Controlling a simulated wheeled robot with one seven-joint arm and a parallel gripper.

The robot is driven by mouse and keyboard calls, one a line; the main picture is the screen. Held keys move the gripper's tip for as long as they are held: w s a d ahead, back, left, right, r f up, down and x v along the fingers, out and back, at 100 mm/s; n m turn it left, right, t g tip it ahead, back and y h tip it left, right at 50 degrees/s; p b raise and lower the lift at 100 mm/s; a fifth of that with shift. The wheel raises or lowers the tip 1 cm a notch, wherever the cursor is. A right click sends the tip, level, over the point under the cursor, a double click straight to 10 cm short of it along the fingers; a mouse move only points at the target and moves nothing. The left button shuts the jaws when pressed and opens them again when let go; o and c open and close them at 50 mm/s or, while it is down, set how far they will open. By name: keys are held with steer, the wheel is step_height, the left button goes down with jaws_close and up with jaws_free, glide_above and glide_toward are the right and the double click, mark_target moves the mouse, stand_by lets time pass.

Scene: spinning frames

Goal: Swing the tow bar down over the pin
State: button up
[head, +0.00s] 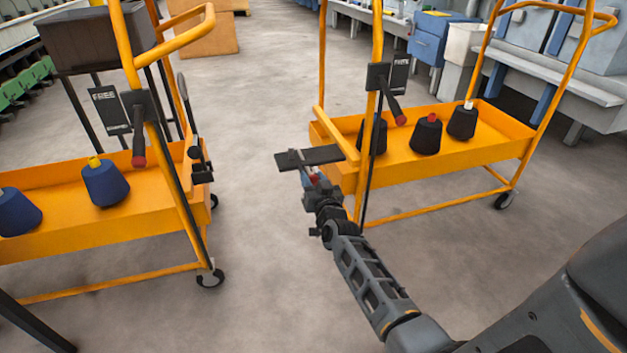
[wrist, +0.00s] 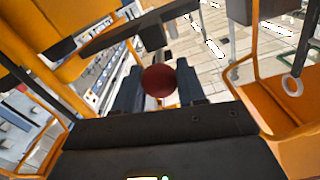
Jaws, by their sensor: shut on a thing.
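The tow bar (head: 322,155) is a dark flat bar at the left end of the right orange cart. It looks about level and points left across the gap, with its free end apart from the left cart. In the wrist view the dark bar (wrist: 140,33) crosses the top. My gripper (head: 312,181) is just below the bar in the head view, shut on a red knob (wrist: 158,80), which sits between the fingers in the wrist view. A black coupling bracket (head: 202,172) is on the left cart's near right end; the pin cannot be made out clearly there.
The left cart (head: 150,216) carries blue cones, the right cart (head: 470,144) black cones. Each has orange uprights and a red-tipped lever (head: 138,150) beside a sign marked FREE. Bare floor (head: 262,240) lies between the carts. Benches and cabinets stand at the back right.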

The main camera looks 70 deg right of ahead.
jaws_close()
steer(key=shift+x, duration=1.15)
steer(key=shift+a, duration=0.1)
